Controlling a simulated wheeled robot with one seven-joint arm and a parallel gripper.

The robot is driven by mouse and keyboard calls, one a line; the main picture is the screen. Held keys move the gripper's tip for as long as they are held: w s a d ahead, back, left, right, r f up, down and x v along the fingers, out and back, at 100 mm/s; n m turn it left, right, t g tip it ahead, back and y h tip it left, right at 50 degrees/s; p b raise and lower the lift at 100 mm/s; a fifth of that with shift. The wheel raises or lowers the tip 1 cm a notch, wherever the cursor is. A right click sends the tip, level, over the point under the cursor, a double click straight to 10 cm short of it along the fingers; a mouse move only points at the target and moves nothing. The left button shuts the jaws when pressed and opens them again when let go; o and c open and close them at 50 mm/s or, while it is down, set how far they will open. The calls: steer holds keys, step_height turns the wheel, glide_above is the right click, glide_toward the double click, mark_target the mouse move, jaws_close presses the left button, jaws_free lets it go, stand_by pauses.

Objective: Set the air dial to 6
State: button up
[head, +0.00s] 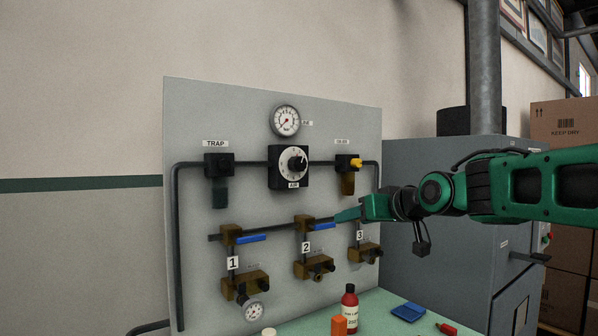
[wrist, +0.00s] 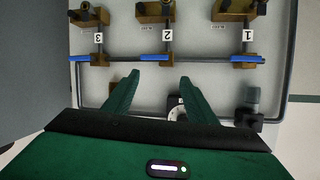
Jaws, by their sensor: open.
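The air dial (head: 294,162) is a round white scale with a black knob, on a black box labelled AIR at the upper middle of the grey panel. The knob's exact setting is too small to read. In the wrist view the dial (wrist: 174,112) is partly hidden behind a finger. My gripper (head: 338,216) is in front of the panel, to the right of and below the dial, apart from it. In the wrist view my gripper (wrist: 161,78) has its two green fingers spread with nothing between them.
A gauge (head: 285,120) sits above the dial. Blue-handled valves (head: 250,238) line the pipe below. A red bottle (head: 350,306) stands on the green bench. A grey cabinet (head: 430,262) is at right.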

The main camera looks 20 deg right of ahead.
mark_target(300, 166)
steer(key=w+a+r+n+t+y, duration=0.25)
steer(key=a+r, duration=0.35)
steer(key=r, duration=0.6)
steer(key=shift+t+y, duration=0.45)
steer(key=x, duration=1.1)
steer(key=shift+w+f, duration=0.1)
steer(key=shift+w, duration=0.1)
steer(key=c, duration=1.1)
steer(key=shift+o, duration=0.2)
steer(key=shift+a, duration=0.3)
steer(key=shift+d+m, duration=0.25)
steer(key=shift+m, duration=0.2)
